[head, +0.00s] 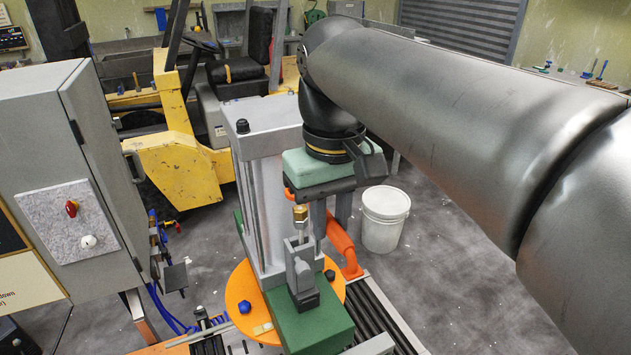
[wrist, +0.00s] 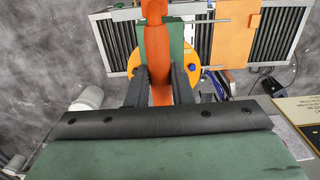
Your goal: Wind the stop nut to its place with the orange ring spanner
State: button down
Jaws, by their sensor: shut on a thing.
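My gripper (head: 330,222) is shut on the orange ring spanner (head: 342,236), beside the grey press column. In the wrist view the spanner (wrist: 157,45) runs between the two dark fingers and out past the top edge. Its far end is cut off there, and I cannot make out its ring in the head view. A small brass-coloured piece (head: 300,214), which looks like the stop nut, sits upright above the grey block at the front of the press, left of my fingers. I cannot tell whether the spanner touches it.
The grey press column (head: 262,200) stands close left of my gripper, above an orange round plate (head: 240,287) and green block (head: 310,328). A white pail (head: 385,222) is on the floor to the right. A grey cabinet (head: 40,150) stands left; a yellow forklift (head: 180,165) is behind.

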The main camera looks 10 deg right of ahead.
jog(key=shift+w+d, duration=0.1)
jog(key=shift+d, duration=0.15)
jog(key=shift+f+b, duration=1.6)
jog(key=shift+f, duration=0.65)
jog(key=shift+f, duration=0.3)
jog(key=shift+f+b, duration=0.9)
jog(key=shift+f, duration=0.15)
